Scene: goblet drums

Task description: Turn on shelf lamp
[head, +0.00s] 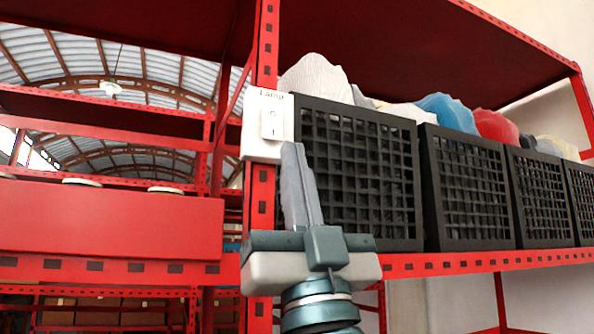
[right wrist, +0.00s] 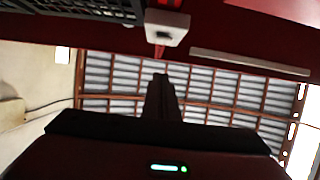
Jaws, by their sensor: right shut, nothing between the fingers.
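A white switch box (head: 255,146) labelled "LAMP" is fixed to the red shelf post, with a light rocker switch (head: 271,123) on its front. The box also shows near the top middle of the right wrist view (right wrist: 168,27). My right gripper (head: 293,150) is shut and empty, its fingers pointing up. In the head view its tips overlap the box's lower right edge, just below and right of the rocker; I cannot tell whether they touch. In the right wrist view the fingertips (right wrist: 160,76) are apart from the box in the picture. My left gripper is not in view.
Black lattice crates (head: 362,170) with coloured contents stand on the red shelf to the right, close beside my right gripper. The red post (head: 266,50) rises above the switch box. A long white strip (right wrist: 250,64) runs along a red shelf in the right wrist view.

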